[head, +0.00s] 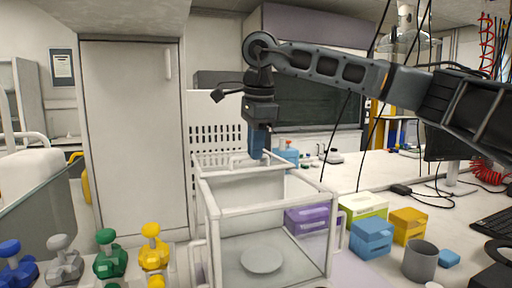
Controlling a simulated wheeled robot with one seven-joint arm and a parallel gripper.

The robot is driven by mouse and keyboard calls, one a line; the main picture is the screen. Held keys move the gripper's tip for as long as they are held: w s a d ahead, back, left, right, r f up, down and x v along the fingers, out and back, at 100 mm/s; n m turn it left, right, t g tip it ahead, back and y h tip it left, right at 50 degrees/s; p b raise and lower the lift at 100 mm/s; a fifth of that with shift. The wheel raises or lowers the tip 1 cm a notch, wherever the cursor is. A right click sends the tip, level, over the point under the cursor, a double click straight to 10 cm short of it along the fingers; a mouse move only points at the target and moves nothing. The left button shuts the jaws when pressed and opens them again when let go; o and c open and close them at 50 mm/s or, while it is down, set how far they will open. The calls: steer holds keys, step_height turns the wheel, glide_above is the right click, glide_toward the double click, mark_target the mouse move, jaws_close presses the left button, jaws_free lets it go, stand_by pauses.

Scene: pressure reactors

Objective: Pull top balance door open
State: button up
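The balance (270,206) is a white-framed, clear-walled box with a round pale weighing pan (262,260) inside. It stands on the bench at the bottom centre. A white handle (236,159) shows at the far end of its top. The top door is clear, and I cannot make out how far it is open. My gripper (257,155) points down at that far end, with its blue fingertips beside or at the handle. The fingers overlap in this view, so I cannot tell whether they grip it.
Purple (306,218), green (363,207), blue (371,238) and yellow (408,226) boxes and a grey cup (420,261) stand right of the balance. Several coloured reactor-like pieces stand at lower left. A tall cabinet (134,138) rises behind left.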

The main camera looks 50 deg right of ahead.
steer(key=o, duration=0.4)
steer(key=shift+o, duration=0.2)
steer(key=shift+r, duration=0.1)
step_height(320, 180, up, 8)
steer(key=s, duration=0.1)
steer(key=shift+s+a+f+b, duration=0.15)
steer(key=shift+a+f+b, duration=0.15)
steer(key=shift+a, duration=0.15)
